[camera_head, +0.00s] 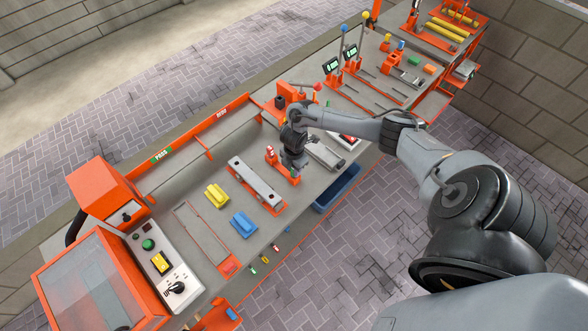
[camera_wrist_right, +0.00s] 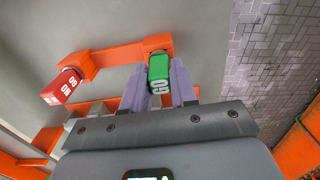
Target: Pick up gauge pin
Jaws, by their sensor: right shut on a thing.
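The gauge pin piece is a green block marked GO (camera_wrist_right: 159,74), seated at one end of an orange bracket (camera_wrist_right: 108,56) in the right wrist view. My right gripper (camera_wrist_right: 158,88) is shut on this green block, one finger on each side. A red block marked NO GO (camera_wrist_right: 62,87) is at the bracket's other end, clear of the fingers. In the head view my right gripper (camera_head: 293,165) points down at the orange bracket on the bench and hides the green end. The red end (camera_head: 269,151) shows to its left. My left gripper is not in view.
On the bench, a grey bar in an orange fixture (camera_head: 256,185), a yellow block (camera_head: 216,195) and a blue block (camera_head: 243,224) lie left of the gripper. A blue bin (camera_head: 337,188) hangs at the front edge. A control panel (camera_head: 162,262) is at lower left.

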